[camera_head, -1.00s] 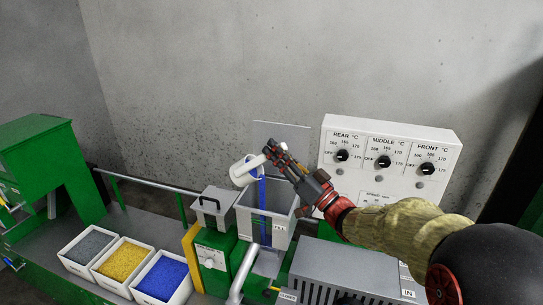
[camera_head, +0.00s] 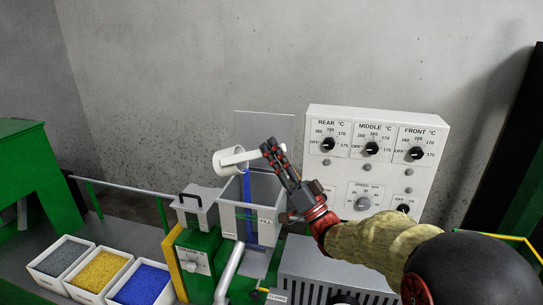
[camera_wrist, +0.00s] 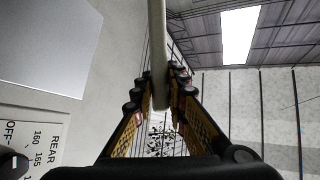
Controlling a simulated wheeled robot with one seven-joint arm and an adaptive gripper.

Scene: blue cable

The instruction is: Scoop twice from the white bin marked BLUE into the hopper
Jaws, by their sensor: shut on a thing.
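My gripper (camera_head: 270,149) is shut on the handle of a white scoop (camera_head: 230,161), with the scoop tilted above the hopper (camera_head: 231,221). A stream of blue pellets (camera_head: 248,192) falls from the scoop. It overlaps the hopper's mouth and front wall in the picture, so I cannot tell whether all of it lands inside. In the wrist view the pale scoop handle (camera_wrist: 158,50) runs between my fingers. The white bin of blue pellets (camera_head: 119,300) stands at the lower left; any label on it is not visible.
Bins of yellow pellets (camera_head: 76,288) and grey pellets (camera_head: 36,270) stand left of the blue one. A lidded grey box (camera_head: 193,212) stands beside the hopper. A white dial panel (camera_head: 394,129) stands at the right behind my arm. A vented grey housing (camera_head: 334,270) lies below my arm.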

